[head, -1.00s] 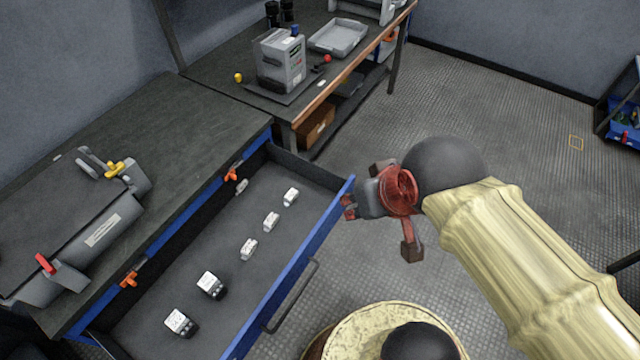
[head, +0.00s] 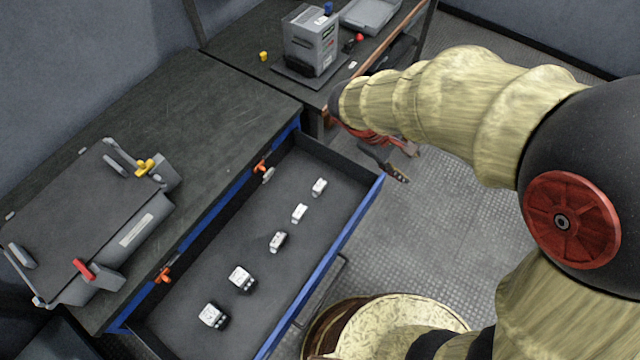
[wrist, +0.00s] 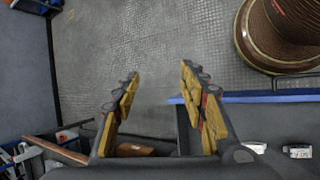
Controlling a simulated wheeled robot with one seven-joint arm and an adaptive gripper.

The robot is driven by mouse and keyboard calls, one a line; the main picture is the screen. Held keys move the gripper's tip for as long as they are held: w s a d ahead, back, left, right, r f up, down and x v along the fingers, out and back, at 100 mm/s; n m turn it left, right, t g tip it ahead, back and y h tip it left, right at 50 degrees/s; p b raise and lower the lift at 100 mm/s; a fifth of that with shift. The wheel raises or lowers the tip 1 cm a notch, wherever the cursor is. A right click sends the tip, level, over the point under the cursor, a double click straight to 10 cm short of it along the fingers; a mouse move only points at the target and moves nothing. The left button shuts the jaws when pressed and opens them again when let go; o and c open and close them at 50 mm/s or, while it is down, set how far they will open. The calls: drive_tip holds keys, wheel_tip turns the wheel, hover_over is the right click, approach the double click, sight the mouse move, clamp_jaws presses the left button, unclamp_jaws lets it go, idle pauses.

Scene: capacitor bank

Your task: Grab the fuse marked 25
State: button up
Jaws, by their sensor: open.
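Several white fuses lie in a row in the open blue-fronted drawer (head: 340,235). The nearest is a larger fuse (head: 213,316), then another larger fuse (head: 241,277), a smaller fuse (head: 278,241), another (head: 299,212), and the farthest (head: 319,187). Their markings are too small to read in the head view. My gripper (head: 402,162) is beyond the drawer's far right corner, partly hidden by my arm. In the wrist view my gripper (wrist: 157,85) is open and empty over the floor. Two fuses show at that view's lower right, one of them a white fuse (wrist: 298,151).
A grey case (head: 90,220) with yellow and red latches rests on the bench left of the drawer. A grey device (head: 311,42) and a tray (head: 368,14) stand on the far table. Orange clips (head: 261,167) line the drawer's back edge.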

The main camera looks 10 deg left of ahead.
drive_tip(key=w+a+f+n+t+h+p, duration=0.2)
drive_tip(key=w+a+f+n, duration=0.1)
drive_tip(key=a+f+n, duration=0.4)
drive_tip(key=n+t+y+p, duration=0.3)
drive_tip(key=n+t, duration=0.5)
drive_tip(key=n, duration=0.4)
approach(316, 189)
drive_tip(key=shift+w+d+r, duration=0.1)
drive_tip(key=shift+w+d, duration=0.5)
drive_tip(key=shift+d, duration=0.3)
drive_tip(key=shift+f+n+y, duration=0.3)
drive_tip(key=shift+n, duration=0.1)
drive_tip(key=shift+w+d+f, duration=0.1)
drive_tip(key=shift+w+f, duration=0.1)
drive_tip(key=shift+w, duration=0.15)
drive_tip(key=x, duration=0.2)
drive_tip(key=b+x, duration=0.1)
drive_tip(key=x, duration=0.1)
drive_tip(key=b+x, duration=0.1)
drive_tip(key=x, duration=0.2)
drive_tip(key=shift+a, duration=0.35)
drive_tip(key=shift+c, duration=1.1)
drive_tip(key=c, duration=0.7)
